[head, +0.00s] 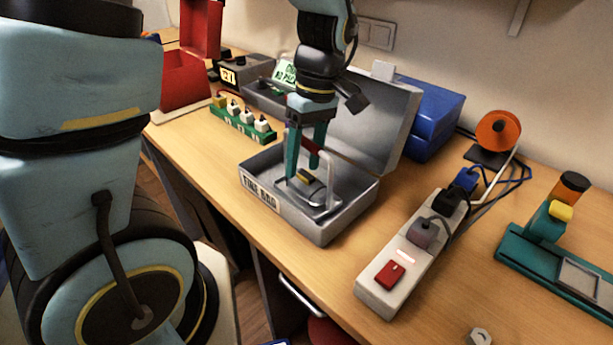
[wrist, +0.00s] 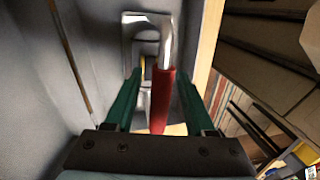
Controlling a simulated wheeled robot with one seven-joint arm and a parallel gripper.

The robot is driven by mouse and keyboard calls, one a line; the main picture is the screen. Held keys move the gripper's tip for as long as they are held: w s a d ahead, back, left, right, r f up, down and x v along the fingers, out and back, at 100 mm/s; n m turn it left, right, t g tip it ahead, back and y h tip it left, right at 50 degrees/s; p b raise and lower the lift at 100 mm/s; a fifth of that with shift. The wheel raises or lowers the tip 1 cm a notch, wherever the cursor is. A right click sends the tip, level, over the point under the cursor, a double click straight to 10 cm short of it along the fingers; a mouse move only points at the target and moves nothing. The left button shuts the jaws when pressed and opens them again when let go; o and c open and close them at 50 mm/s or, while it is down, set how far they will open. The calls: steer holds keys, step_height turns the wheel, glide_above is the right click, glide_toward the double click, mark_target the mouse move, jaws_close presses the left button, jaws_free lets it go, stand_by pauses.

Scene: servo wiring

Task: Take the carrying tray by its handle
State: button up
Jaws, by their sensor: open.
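The carrying tray (head: 322,211) is a light grey plate with an upright frame, sitting inside an open grey case (head: 318,232). A small yellow-topped item lies on it. The tray's handle has a red grip (wrist: 162,98) on a pale metal bar. My gripper (head: 303,172) points down into the case, its two green fingers apart. In the head view the fingers partly hide the handle.
The case's raised lid (head: 372,125) stands close behind my gripper, and its walls surround the tray. A white power strip (head: 410,262) is to the right, a green strip of plugs (head: 243,124) to the left. A blue box (head: 432,112) is behind. Bare wood lies before the power strip.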

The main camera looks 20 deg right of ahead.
jaws_close()
stand_by(1.3)
